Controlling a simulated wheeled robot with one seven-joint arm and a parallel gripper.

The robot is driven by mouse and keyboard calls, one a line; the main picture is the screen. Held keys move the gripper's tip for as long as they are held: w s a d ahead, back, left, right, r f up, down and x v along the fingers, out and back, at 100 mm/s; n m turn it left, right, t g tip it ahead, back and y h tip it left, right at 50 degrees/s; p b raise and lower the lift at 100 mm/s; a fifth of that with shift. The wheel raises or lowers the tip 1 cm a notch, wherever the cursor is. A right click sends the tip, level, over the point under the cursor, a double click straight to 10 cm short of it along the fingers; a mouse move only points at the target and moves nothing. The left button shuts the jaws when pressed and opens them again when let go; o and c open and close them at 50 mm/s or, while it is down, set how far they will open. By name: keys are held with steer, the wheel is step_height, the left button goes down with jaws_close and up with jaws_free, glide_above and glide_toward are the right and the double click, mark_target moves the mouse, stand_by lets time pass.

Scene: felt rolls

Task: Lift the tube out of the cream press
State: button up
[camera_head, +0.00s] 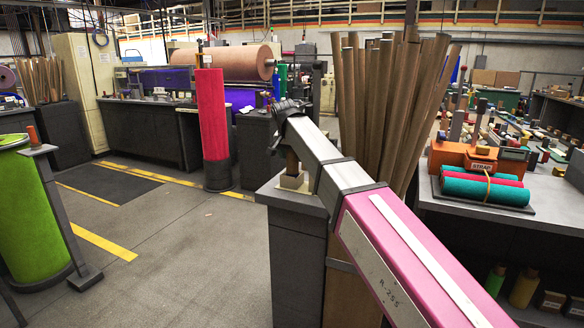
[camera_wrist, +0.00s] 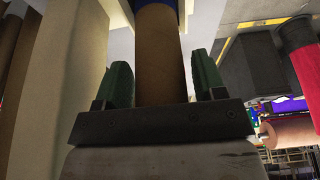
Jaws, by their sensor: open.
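The cream press (camera_head: 293,181) is a small pale block on the corner of a grey stand. A brown tube (camera_head: 291,160) stands upright in it, its upper part hidden by my arm and gripper. My gripper (camera_head: 285,122) is at the upper part of the tube. In the wrist view the brown tube (camera_wrist: 160,55) runs between the two green fingers of my gripper (camera_wrist: 162,80), with a gap showing on each side. The fingers are open around it. A blue band (camera_wrist: 150,3) shows at the tube's far end, near pale surfaces.
Tall cardboard tubes (camera_head: 385,105) stand close behind my arm. A red roll (camera_head: 212,115) stands on the floor to the left, and a green roll (camera_head: 30,215) at far left. A workbench (camera_head: 545,190) with an orange strap machine (camera_head: 475,158) is at right. The middle floor is clear.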

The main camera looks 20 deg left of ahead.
steer(key=shift+f, duration=0.1)
jaws_close()
steer(key=shift+o, duration=1.3)
jaws_free()
